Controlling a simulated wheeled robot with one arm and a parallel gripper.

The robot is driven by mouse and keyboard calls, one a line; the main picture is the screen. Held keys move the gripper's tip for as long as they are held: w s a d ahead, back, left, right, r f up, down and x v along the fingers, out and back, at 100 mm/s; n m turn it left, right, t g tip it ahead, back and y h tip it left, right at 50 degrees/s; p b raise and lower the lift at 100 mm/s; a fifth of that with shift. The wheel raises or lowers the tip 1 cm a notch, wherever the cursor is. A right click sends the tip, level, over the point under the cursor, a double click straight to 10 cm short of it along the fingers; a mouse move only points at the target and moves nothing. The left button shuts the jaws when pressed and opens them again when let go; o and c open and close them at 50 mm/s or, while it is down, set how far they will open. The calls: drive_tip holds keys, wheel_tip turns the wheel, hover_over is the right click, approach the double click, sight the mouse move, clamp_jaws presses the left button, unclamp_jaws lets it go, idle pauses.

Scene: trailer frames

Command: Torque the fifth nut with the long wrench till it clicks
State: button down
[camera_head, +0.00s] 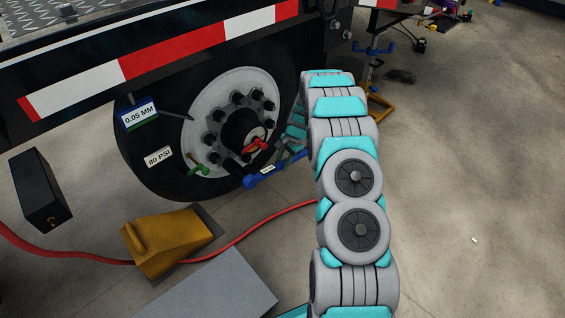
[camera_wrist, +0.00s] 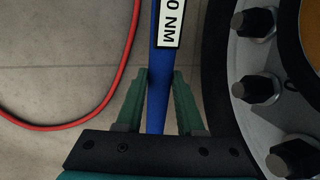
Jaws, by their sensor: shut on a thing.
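My gripper (camera_wrist: 163,78) is shut on the long blue wrench (camera_wrist: 157,110), with one green finger on each side of its bar. A white label ending in "0 NM" is on the bar just beyond the fingertips. In the head view the wrench (camera_head: 264,178) lies low in front of the wheel, its blue end near the lower rim. My arm partly hides it, and I cannot tell whether its head is on a nut. The wheel (camera_head: 215,92) carries a ring of dark nuts (camera_head: 212,115). Several nuts (camera_wrist: 258,88) also show at the right in the wrist view.
A red piece (camera_head: 256,146) sits at the hub and a green one (camera_head: 199,170) at the lower left rim. A yellow chock (camera_head: 165,245), a red hose (camera_head: 250,232) and a grey box (camera_head: 215,290) are on the floor.

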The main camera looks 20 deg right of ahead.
drive_tip(key=shift+s+a+f+g+y+b, duration=0.1)
drive_tip(key=shift+a+f+g+y+b, duration=0.1)
drive_tip(key=shift+f+y, duration=0.45)
drive_tip(key=shift+a+f+g+y+b, duration=0.1)
drive_tip(key=shift+f+g+y+b, duration=0.2)
drive_tip(key=shift+f, duration=0.6)
idle(0.7)
drive_tip(key=shift+r+p, duration=0.25)
drive_tip(key=shift+p, duration=0.05)
drive_tip(key=shift+d+r+h, duration=0.2)
drive_tip(key=shift+r+h, duration=0.15)
drive_tip(key=shift+r+t, duration=0.15)
drive_tip(key=shift+t, duration=0.15)
drive_tip(key=shift+r+h+p, duration=0.4)
drive_tip(key=shift+p, duration=0.05)
drive_tip(key=shift+d+r, duration=0.1)
idle(0.3)
drive_tip(key=shift+r, duration=0.25)
drive_tip(key=shift+r+t+h+p, duration=0.3)
drive_tip(key=shift+r+h+p, duration=0.05)
drive_tip(key=shift+h+p, duration=0.15)
